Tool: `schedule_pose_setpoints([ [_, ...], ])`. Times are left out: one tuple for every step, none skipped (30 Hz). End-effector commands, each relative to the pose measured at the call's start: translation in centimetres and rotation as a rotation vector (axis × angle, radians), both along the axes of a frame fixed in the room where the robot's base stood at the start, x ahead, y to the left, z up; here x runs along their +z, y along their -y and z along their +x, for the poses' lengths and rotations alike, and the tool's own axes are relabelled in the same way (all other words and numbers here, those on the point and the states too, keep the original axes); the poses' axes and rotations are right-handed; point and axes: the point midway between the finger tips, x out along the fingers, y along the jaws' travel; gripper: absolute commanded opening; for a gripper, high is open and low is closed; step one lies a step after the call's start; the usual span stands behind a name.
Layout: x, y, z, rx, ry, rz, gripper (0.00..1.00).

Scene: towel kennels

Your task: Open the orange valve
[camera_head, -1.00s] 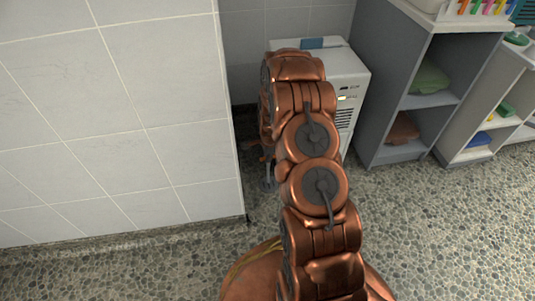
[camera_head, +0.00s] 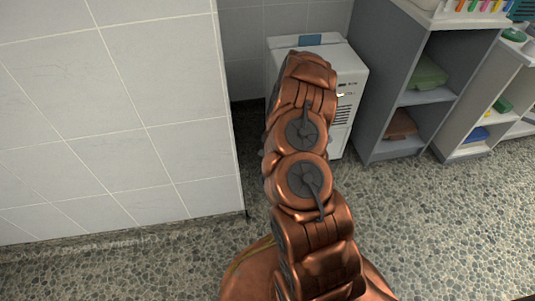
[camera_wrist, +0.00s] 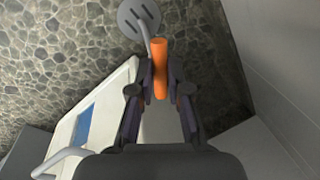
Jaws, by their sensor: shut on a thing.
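The orange valve (camera_wrist: 160,52) shows in the wrist view as a bright orange bar, upright in the picture. My gripper (camera_wrist: 160,76) is shut on it, with one dark finger on each side. A thin grey pipe runs beside the valve's upper end towards a slotted round grey disc (camera_wrist: 138,17) at the floor. The valve's far mounting is not clear. In the head view my own arm hides both the valve and my gripper.
A white machine (camera_head: 352,70) with a blue label stands behind my arm; it also shows in the wrist view (camera_wrist: 69,128). A tiled wall (camera_head: 110,110) is close on the left. Grey shelves (camera_head: 375,90) stand right. Pebbled floor (camera_head: 430,230) is clear at front right.

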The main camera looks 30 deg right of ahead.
Motion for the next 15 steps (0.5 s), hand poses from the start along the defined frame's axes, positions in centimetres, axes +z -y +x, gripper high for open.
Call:
schedule_pose_setpoints([
  [-0.21, 0.01, 0.01, 0.031, 0.000, 0.000, 0.00],
  [-0.20, 0.02, -0.01, 0.050, -0.001, 0.001, 0.00],
  [-0.18, 0.02, -0.04, 0.074, -0.001, 0.002, 0.00],
  [-0.16, 0.04, -0.04, 0.090, -0.001, 0.002, 0.00],
  [-0.16, 0.06, -0.05, 0.106, -0.001, 0.002, 0.00],
  [-0.13, 0.09, -0.02, 0.124, -0.001, 0.001, 0.00],
  [-0.11, 0.11, 0.00, 0.138, -0.001, 0.001, 0.00],
  [-0.09, 0.12, 0.01, 0.149, 0.000, 0.000, 0.00],
  [-0.07, 0.15, 0.03, 0.164, 0.001, -0.001, 0.00],
  [-0.06, 0.15, 0.04, 0.173, 0.000, -0.001, 0.00],
  [-0.05, 0.16, 0.04, 0.181, 0.001, -0.001, 0.00],
  [-0.03, 0.16, 0.04, 0.191, 0.001, -0.001, 0.00],
  [-0.02, 0.17, 0.04, 0.197, 0.001, -0.001, 0.00],
  [-0.01, 0.17, 0.04, 0.203, 0.001, -0.001, 0.00],
  [0.00, 0.17, 0.03, 0.208, -0.001, -0.001, 0.00],
])
